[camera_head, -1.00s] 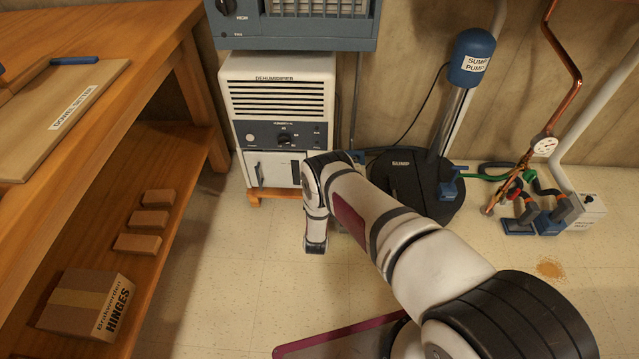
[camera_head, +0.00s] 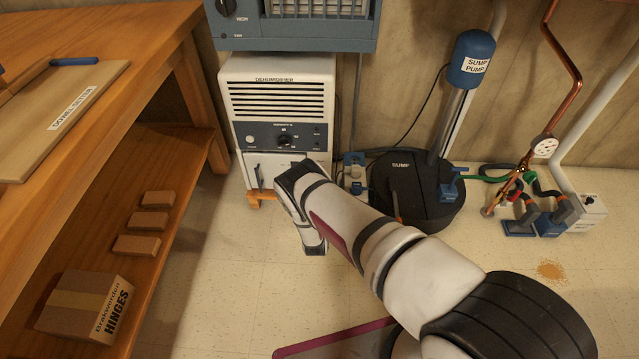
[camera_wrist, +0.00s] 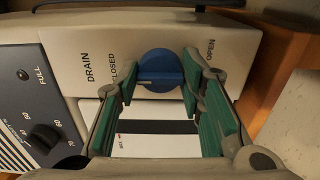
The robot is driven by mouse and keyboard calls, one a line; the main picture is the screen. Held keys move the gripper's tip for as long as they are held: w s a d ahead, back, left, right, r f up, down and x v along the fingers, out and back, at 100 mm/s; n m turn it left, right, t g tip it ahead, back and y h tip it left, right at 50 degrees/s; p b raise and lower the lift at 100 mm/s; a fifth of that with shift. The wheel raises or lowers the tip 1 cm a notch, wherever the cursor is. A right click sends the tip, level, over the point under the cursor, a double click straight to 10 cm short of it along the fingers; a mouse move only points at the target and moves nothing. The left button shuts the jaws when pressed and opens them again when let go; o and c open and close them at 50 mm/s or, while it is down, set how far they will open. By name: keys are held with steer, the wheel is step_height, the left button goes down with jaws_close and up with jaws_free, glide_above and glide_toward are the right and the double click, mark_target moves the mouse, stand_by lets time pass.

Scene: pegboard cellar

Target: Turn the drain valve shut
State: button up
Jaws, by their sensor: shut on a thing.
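The blue drain valve knob (camera_wrist: 160,68) sits on a pale panel marked DRAIN in the wrist view. CLOSED is printed to its left and OPEN to its right. My gripper (camera_wrist: 152,88) has its teal-padded fingers on both sides of the knob and is shut on it. A darker ridge crosses the knob, roughly level in the picture; its exact setting is hard to tell. The white dehumidifier (camera_head: 280,75) stands against the wall in the head view. My arm reaches to its lower front; the valve and fingers cannot be made out there.
A blue-grey unit (camera_head: 300,32) is above the dehumidifier. A wooden workbench (camera_head: 165,50) with a lower shelf stands at left. The black sump (camera_head: 415,195) with its pump (camera_head: 471,60) stands at right, beside copper piping (camera_head: 570,95). Floor between bench and arm is clear.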

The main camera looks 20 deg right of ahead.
steer(key=o, duration=1.2)
steer(key=shift+c, duration=0.2)
steer(key=v, duration=1.2)
steer(key=shift+s, duration=0.1)
